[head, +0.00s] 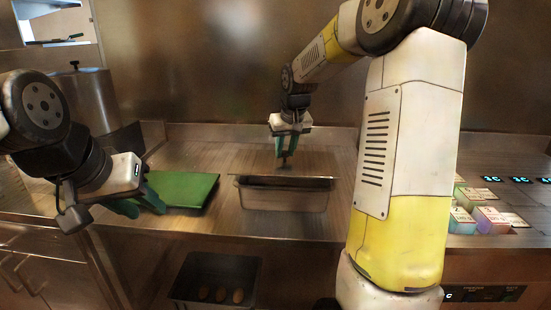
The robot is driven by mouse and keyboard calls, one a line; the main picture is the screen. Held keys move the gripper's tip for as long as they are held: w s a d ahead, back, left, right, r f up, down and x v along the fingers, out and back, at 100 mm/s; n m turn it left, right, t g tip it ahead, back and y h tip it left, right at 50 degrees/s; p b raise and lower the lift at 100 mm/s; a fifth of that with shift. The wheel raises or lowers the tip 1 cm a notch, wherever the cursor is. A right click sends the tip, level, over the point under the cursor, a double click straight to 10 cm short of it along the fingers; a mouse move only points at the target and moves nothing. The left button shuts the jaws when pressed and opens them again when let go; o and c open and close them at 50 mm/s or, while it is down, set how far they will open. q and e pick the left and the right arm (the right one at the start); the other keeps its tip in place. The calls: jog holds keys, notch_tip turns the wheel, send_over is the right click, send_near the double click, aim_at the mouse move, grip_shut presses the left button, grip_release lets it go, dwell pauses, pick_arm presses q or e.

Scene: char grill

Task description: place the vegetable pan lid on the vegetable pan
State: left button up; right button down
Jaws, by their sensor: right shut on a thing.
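The vegetable pan (284,199) is a rectangular metal pan on the steel counter, near its front edge. The vegetable pan lid (255,162) is a flat, brownish metallic sheet above the pan's back part. A dark gap shows between the lid and the pan's front rim, so the lid looks raised or tilted. My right gripper (286,153) points down and is shut on the lid's small handle at its middle. My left gripper (139,206) is over the counter's left front edge, with its green fingers apart and empty.
A green cutting board (183,189) lies left of the pan. A tall metal pot (88,100) stands at the back left. Small colored containers (487,219) sit at the right. A dark bin (215,281) with several brown items is below the counter. Bare counter lies left of the lid.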

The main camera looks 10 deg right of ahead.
aim_at(285, 160)
jog(key=shift+w+d, duration=0.15)
jog(key=shift+w, duration=0.4)
jog(key=shift+w+d, duration=0.15)
jog(key=shift+w, duration=0.35)
jog(key=shift+f, duration=1.8)
jog(key=shift+f, duration=0.1)
jog(key=shift+f, duration=0.5)
jog(key=c, duration=1.1)
grip_release()
jog(key=shift+c, duration=0.2)
